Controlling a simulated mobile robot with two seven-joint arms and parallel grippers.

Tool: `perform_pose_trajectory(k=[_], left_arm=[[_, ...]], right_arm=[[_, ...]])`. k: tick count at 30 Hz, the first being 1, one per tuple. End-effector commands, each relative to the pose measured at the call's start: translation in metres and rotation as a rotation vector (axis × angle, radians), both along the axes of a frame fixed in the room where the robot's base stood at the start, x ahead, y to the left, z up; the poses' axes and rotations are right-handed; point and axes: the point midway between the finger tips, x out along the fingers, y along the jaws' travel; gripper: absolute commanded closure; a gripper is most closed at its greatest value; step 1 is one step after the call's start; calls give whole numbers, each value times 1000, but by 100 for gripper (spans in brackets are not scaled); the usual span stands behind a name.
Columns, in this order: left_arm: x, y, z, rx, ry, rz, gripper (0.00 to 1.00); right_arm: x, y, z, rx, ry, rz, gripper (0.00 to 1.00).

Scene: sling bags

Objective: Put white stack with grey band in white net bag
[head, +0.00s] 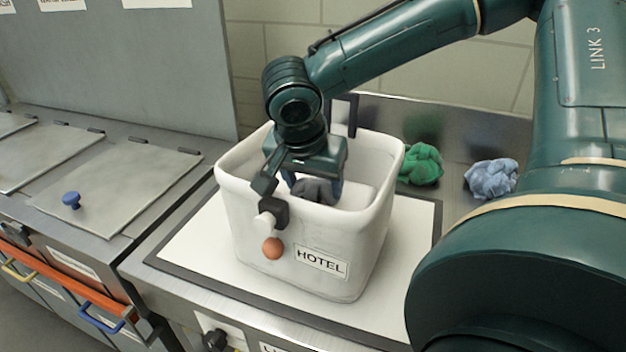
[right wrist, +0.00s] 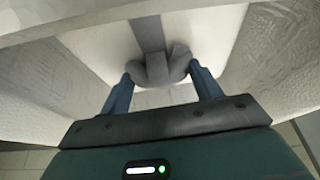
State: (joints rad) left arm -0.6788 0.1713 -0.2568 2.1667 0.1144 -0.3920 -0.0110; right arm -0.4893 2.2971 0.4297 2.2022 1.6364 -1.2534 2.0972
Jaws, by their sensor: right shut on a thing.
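A white stack with a grey band (right wrist: 147,35) lies inside a white open-topped bag-like container (head: 380,245) labelled HOTEL. In the head view only part of the stack (head: 357,196) shows above the near rim. My right gripper (head: 316,190) reaches down inside the rim and is shut on the stack's grey knotted band. In the right wrist view the grey knot sits between the two fingers (right wrist: 160,78). The stack's lower part is hidden by the container wall. I cannot make out a net weave clearly. My left gripper is not in view.
The container stands on a white, dark-edged mat (head: 400,215) on a metal counter. A green cloth bundle (head: 421,164) and a blue one (head: 491,178) lie behind to the right. A brown ball (head: 272,248) hangs at the container's front. A lid with a blue knob (head: 71,200) is at left.

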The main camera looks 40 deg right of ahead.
Motion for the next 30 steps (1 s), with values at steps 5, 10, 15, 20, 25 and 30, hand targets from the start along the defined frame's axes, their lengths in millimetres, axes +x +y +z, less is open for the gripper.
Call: perform_pose_trajectory(k=[5, 10, 15, 20, 25, 30], left_arm=[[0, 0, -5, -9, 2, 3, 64], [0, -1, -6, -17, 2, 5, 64], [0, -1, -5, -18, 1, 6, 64], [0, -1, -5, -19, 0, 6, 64], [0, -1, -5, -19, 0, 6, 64], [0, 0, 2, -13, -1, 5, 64]], right_arm=[[1, 0, -6, -1, -3, 0, 100], [1, 0, -9, -1, -3, 0, 100], [0, 0, -9, 0, 0, 0, 28], [0, 0, -9, 0, 0, 0, 15], [0, 0, -9, 0, 0, 0, 15], [0, 0, -1, 0, 0, 0, 15]])
